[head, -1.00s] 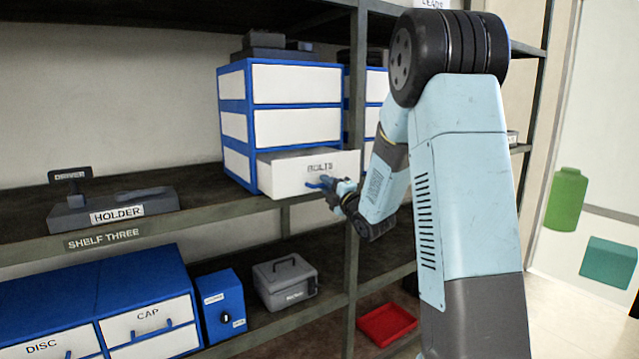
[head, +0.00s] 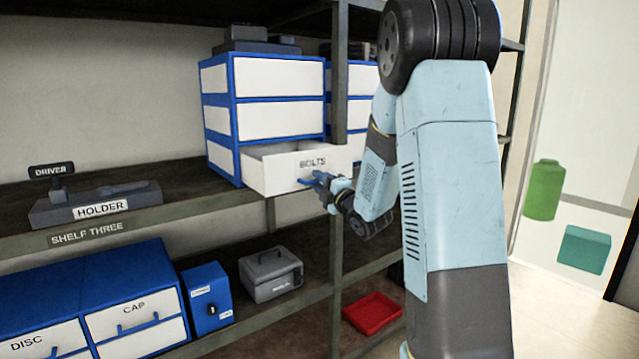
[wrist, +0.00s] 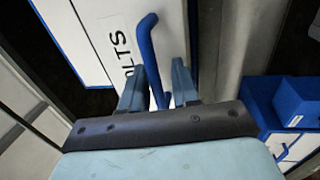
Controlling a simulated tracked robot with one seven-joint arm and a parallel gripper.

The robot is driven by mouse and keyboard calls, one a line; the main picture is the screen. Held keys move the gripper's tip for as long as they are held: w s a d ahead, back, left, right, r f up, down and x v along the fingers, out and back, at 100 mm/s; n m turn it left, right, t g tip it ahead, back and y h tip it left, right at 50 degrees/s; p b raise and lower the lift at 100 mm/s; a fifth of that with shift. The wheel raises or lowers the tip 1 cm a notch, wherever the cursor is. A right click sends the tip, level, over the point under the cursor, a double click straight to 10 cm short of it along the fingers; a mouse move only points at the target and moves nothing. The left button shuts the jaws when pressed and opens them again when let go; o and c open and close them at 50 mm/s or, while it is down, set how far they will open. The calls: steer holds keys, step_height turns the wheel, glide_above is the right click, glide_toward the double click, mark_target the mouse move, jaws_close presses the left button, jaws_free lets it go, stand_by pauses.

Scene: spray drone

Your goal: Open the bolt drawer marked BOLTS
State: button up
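The BOLTS drawer (head: 275,177) is the bottom drawer of a blue and white cabinet (head: 280,97) on the upper shelf. It stands partly pulled out, and part of its hollow inside shows over the white front. Its blue bar handle (wrist: 148,50) runs between the two fingers of my gripper (wrist: 158,82) in the wrist view. My gripper (head: 326,190) is at the drawer front in the head view and appears shut on the handle. The exact finger contact is partly hidden.
A HOLDER block (head: 97,207) with a DRIVER sign stands left on the same shelf. Below are the CAP drawer (head: 137,320), a blue box (head: 207,297), a grey case (head: 270,274) and a red tray (head: 372,313). A shelf post (head: 337,250) rises close by my gripper.

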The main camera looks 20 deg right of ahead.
steer(key=shift+s, duration=0.1)
steer(key=v, duration=1.3)
steer(key=shift+s, duration=0.3)
steer(key=shift+d+f, duration=0.1)
steer(key=shift+d, duration=0.05)
steer(key=s+a+r+m+g+h, duration=0.1)
steer(key=s+a+m+g+h, duration=0.1)
steer(key=s+m, duration=0.5)
steer(key=s+a+r+m+g+h, duration=0.1)
steer(key=s+a+m+g+h, duration=0.1)
steer(key=s+m+g, duration=0.5)
steer(key=s+a+r+m+g+h, duration=0.2)
steer(key=s+a+m+g, duration=0.2)
steer(key=s, duration=0.9)
steer(key=m, duration=0.3)
steer(key=shift+a+m+g, duration=0.3)
